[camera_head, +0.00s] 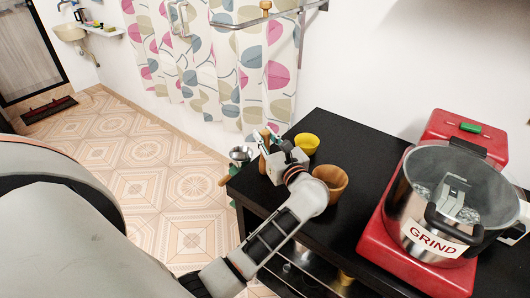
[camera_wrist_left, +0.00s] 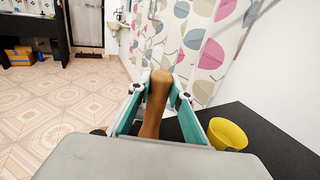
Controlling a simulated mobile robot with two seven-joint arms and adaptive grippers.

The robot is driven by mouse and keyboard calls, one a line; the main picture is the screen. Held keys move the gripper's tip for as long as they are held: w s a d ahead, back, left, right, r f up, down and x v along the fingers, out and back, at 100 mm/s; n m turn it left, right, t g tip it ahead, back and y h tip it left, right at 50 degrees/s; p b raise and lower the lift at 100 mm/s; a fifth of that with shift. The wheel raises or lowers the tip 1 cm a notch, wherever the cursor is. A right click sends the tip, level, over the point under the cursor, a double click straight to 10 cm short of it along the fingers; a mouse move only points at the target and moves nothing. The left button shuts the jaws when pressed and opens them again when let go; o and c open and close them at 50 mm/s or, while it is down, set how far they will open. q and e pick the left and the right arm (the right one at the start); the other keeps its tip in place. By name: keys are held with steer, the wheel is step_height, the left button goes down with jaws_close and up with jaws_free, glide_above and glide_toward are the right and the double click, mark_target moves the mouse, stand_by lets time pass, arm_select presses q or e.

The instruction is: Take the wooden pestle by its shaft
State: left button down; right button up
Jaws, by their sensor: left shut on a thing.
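The wooden pestle (camera_wrist_left: 156,104) stands between the fingers of my left gripper (camera_wrist_left: 160,93) in the left wrist view, its rounded end pointing up and away. The teal fingers are closed on its sides. In the head view my left gripper (camera_head: 269,140) is over the black counter's far left corner, and a brown part of the pestle (camera_head: 263,146) shows beside the fingers. The lower part of the pestle is hidden by the gripper. My right gripper is in neither view.
A wooden bowl (camera_head: 333,178) and a yellow bowl (camera_head: 307,143) stand close to my left gripper on the black counter (camera_head: 345,134). A red grinder base (camera_head: 372,238) with a metal pot labelled GRIND (camera_head: 430,240) stands at the right. Tiled floor lies left of the counter.

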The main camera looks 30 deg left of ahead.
arm_select(q)
steer(key=shift+r, duration=0.1)
step_height(320, 180, up, 10)
steer(key=p, duration=0.6)
steer(key=shift+f, duration=0.25)
step_height(320, 180, up, 10)
steer(key=shift+r, duration=0.2)
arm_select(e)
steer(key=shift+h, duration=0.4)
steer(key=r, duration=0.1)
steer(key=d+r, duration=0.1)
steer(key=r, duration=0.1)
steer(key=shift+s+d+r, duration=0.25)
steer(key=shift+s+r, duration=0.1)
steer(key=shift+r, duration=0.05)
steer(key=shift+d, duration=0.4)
